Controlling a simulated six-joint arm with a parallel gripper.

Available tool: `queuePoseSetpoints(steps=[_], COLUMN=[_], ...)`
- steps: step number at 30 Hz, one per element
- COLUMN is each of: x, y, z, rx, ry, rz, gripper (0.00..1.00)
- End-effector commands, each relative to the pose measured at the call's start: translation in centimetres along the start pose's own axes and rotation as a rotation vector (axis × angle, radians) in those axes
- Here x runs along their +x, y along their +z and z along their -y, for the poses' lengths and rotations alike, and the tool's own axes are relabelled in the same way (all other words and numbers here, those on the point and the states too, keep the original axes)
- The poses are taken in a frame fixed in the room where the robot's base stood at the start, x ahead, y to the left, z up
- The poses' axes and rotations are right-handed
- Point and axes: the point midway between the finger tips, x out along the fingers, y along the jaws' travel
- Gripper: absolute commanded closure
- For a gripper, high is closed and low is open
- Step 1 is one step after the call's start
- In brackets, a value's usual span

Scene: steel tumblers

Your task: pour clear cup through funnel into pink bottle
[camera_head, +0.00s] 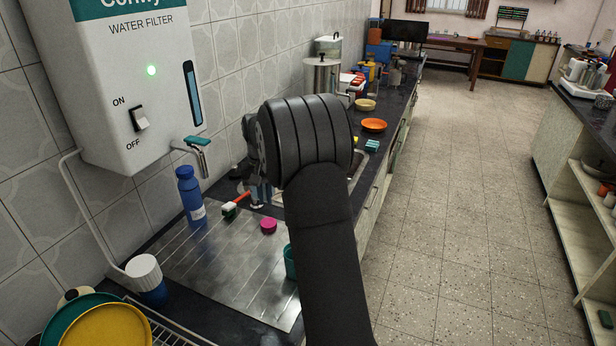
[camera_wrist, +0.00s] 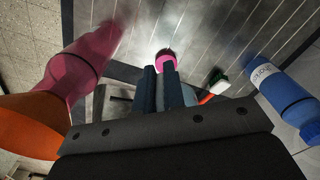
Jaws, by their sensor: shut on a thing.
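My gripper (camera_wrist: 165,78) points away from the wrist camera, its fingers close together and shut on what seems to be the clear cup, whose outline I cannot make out. In the head view my wrist hides most of the gripper (camera_head: 259,192). The pink bottle (camera_wrist: 88,58) shows at left in the wrist view, apart from the fingers. A large orange shape (camera_wrist: 28,125), likely the funnel, meets its lower end; whether it sits in the mouth is unclear. My arm hides both in the head view.
A pink cap (camera_head: 268,226) lies on the steel drainboard (camera_head: 225,265). A teal cup (camera_head: 290,262) is partly behind my arm. A white-lidded container (camera_head: 146,279) and plates (camera_head: 110,328) occupy the near left.

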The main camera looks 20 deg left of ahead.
Motion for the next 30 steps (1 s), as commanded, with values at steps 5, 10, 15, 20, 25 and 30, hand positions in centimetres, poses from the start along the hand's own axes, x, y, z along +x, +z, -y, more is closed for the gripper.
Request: queuePoseSetpoints(steps=[5, 10, 15, 20, 25, 30], x=[-0.8, -1.5, -2.2, -2.9, -3.5, -3.9], y=[-1.8, -3.3, -4.7, -5.9, -7.0, -7.7], z=[-0.1, -0.1, -0.2, -0.2, -0.3, -0.4], rx=[0.215, 0.421, 0.628, 0.823, 1.013, 1.147], ry=[0.0, 0.0, -0.001, -0.001, -0.001, 0.0], rz=[-0.002, -0.002, -0.002, -0.002, -0.002, -0.001], gripper=[1.0, 1.0, 1.0, 1.0, 1.0, 1.0])
